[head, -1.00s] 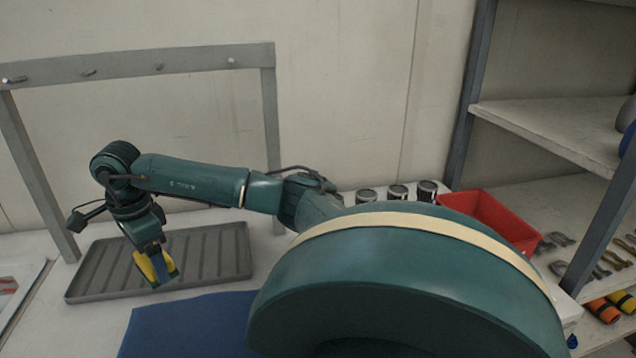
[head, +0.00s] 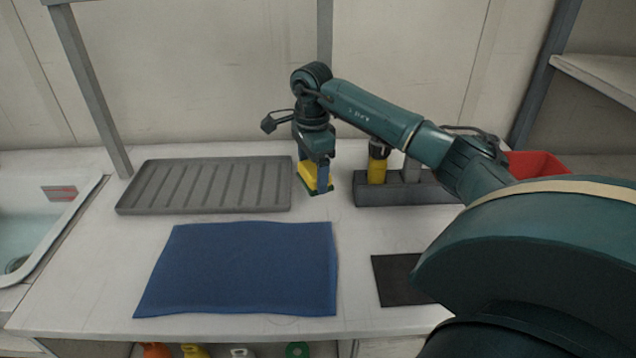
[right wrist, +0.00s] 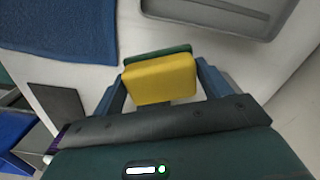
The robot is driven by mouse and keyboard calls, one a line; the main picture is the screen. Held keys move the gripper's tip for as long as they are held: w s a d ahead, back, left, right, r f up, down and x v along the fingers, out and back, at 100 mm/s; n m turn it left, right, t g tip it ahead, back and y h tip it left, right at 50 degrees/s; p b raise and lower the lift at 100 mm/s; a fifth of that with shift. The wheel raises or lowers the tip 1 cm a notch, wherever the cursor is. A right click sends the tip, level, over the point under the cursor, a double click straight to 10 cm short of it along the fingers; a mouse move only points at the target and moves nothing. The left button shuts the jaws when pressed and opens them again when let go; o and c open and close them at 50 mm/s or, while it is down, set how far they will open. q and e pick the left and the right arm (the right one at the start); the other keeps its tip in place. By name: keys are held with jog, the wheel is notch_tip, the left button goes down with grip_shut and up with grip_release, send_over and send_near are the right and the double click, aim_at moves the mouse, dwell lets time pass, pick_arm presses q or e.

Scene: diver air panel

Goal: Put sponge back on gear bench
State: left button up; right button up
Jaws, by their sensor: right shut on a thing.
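The yellow sponge with a green side (head: 312,178) is held in my right gripper (head: 316,172). In the right wrist view the sponge (right wrist: 160,78) sits between the two blue fingers of the gripper (right wrist: 163,85), which are shut on it. In the head view the sponge is just right of the grey ribbed tray, over or close to the white bench (head: 90,255); I cannot tell whether it touches the bench top. My left gripper is not in view.
The grey ribbed tray (head: 205,208) and blue mat (head: 240,270) lie on the bench. A grey holder (head: 375,190) with a yellow bottle (head: 377,170) stands close right of the gripper. A black mat (head: 395,280) lies front right. A sink (head: 35,225) is at left.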

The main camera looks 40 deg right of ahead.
aim_at(313, 201)
notch_tip(313, 201, down, 5)
jog(key=shift+r, duration=0.2)
jog(key=shift+f, duration=0.25)
jog(key=o, duration=1)
jog(key=shift+c, duration=0.2)
jog(key=shift+r, duration=0.1)
jog(key=shift+r, duration=0.25)
notch_tip(313, 201, up, 12)
jog(key=shift+f, duration=0.2)
